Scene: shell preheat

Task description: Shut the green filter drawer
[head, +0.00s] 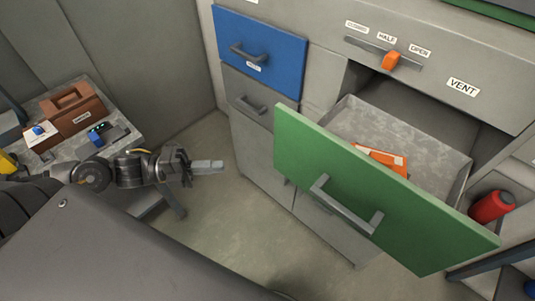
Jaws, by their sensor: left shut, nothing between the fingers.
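The green filter drawer (310,150) stands pulled out of the grey cabinet at the right. Its green front has a grey bar handle (345,207), and its grey tray shows behind the front. An orange packet (386,157) with a white label lies inside the tray. My left gripper (220,166) comes in from the left and is shut and empty. It is to the left of the green front, apart from it. My right gripper is not in view.
A blue drawer (262,52) and a grey drawer (247,95) are shut at the left. An orange vent slider (390,60) sits above the open drawer. A side table (66,152) holds a brown toolbox (72,115).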

